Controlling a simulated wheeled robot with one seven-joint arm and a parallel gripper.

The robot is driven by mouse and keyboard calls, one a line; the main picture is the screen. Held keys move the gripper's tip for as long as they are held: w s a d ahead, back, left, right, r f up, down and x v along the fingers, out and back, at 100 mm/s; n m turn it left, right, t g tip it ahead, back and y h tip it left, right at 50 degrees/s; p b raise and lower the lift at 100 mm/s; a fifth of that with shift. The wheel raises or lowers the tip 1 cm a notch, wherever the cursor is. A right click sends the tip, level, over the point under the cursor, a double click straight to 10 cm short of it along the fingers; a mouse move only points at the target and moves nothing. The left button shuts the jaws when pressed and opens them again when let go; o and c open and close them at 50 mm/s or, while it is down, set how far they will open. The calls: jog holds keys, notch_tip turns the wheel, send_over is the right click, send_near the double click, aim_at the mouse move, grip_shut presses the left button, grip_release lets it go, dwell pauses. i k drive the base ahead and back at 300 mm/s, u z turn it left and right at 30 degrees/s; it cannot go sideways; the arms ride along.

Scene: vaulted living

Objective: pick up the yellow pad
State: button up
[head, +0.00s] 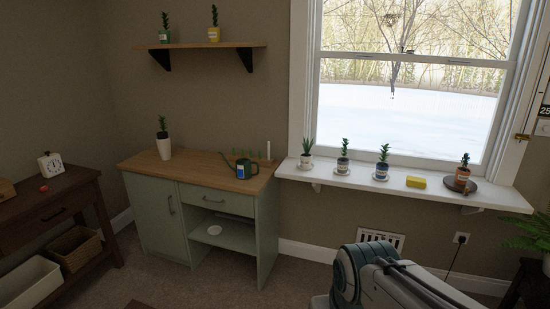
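The yellow pad (416,182) is a small yellow block. It lies on the white window sill shelf (340,180), toward its right part. It sits between a potted plant on a saucer to its left and a potted plant on a brown round base to its right. My arm shows at the bottom right, below and apart from the shelf. My gripper is not visible in the head view.
Several potted plants (382,165) line the sill. A green cabinet (215,215) stands left of it, with a dark watering can (245,169) on top. A dark wooden table (70,200) is at far left. Carpet is open before the cabinet.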

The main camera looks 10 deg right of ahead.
aim_at(411, 181)
jog(key=z, duration=0.1)
jog(key=i, duration=1.65)
jog(key=z, duration=0.85)
jog(key=i, duration=1.4)
jog(key=z, duration=0.55)
